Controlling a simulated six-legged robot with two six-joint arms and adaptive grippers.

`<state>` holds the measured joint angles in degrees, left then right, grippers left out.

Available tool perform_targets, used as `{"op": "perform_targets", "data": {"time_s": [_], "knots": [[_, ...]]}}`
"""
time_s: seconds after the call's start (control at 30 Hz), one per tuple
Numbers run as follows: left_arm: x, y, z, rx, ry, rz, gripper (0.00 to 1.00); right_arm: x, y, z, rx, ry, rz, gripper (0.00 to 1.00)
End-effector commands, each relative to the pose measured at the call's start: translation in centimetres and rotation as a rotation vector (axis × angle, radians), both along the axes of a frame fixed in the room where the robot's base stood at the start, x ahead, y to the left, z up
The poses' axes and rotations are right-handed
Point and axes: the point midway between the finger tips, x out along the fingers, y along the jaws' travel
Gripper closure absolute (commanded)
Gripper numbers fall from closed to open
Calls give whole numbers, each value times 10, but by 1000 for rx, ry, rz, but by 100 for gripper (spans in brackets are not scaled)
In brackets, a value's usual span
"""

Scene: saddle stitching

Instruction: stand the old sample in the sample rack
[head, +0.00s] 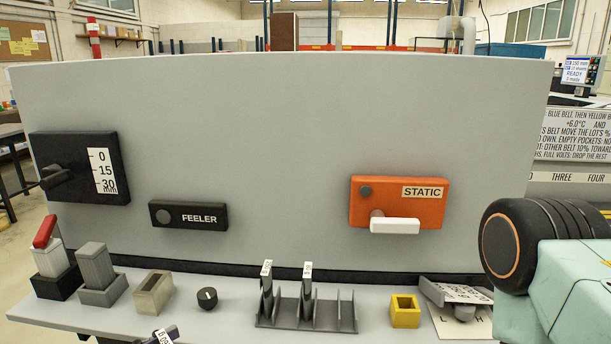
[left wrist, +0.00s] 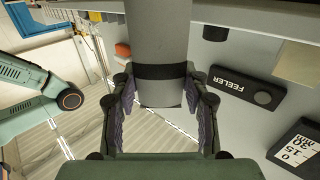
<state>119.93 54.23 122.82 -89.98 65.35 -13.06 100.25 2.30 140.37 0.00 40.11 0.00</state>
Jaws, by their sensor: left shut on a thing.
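My left gripper (left wrist: 160,98) is shut on the old sample (left wrist: 160,45), a grey piece with a black band, held between the two purple-lined fingers. In the head view only its tilted white tag (head: 163,338) shows at the bottom edge, left of the rack; the rest is cut off by the frame. The grey sample rack (head: 330,321) stands on the ledge at the middle. Two dark tagged samples stand upright in its left part (head: 266,285) and middle (head: 307,287); slots at its right look empty. My right gripper is out of view.
Left of the rack are a black knob (head: 207,298), a beige block (head: 154,294) and two holders. A yellow block (head: 405,312) and a grey tray (head: 455,292) are at the right. An upright panel with a FEELER box (head: 188,215) and orange STATIC box (head: 399,190) stands behind.

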Motion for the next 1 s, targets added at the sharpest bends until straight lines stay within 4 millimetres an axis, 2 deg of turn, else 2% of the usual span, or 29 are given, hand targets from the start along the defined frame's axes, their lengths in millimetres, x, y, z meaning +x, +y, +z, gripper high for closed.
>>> {"op": "perform_targets", "data": {"time_s": [0.03, 0.1, 0.3, 0.43, 0.6, 0.7, 1.0], "knots": [[-4, -10, -13, 3, 1, -40, 91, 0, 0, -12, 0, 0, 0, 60], [-9, -20, -20, 1, 2, -84, 91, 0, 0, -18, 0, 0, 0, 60], [-17, -34, -28, 0, -2, -148, 91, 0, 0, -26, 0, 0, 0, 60], [-14, -32, -19, -3, -4, -124, 91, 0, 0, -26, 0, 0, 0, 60], [-1, -23, 2, -6, -2, 8, 91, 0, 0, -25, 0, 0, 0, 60], [3, -20, 6, -3, 0, 78, 91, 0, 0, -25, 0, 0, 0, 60], [2, -17, 0, 6, 5, 272, 91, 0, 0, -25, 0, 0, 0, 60]]}}
